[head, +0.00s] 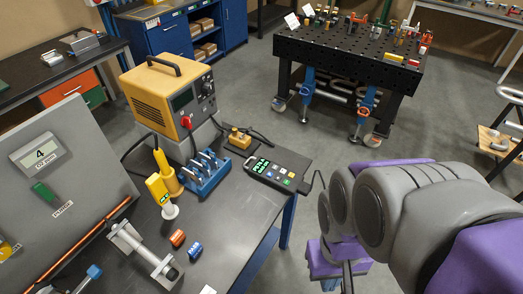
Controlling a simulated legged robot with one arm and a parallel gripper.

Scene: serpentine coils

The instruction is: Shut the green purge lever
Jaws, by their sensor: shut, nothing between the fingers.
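The green purge lever (45,192) is on the face of a light grey panel (90,150) at the left of the head view. It is a short green bar that slants down to the right in the picture. A small white label reading PURGE (62,209) is just below its lower right end. A display reading 4 (40,155) is above the lever. My grey and purple arm fills the lower right, well apart from the lever. My gripper cannot be made out in this view.
The dark bench (225,215) holds a yellow welding unit (170,95), a blue rack (206,175), a yellow handheld device (159,189), a control pad (276,173) and a metal clamp (145,248). An orange rod (80,245) lies before the panel. A perforated table (345,45) stands behind; grey floor lies between.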

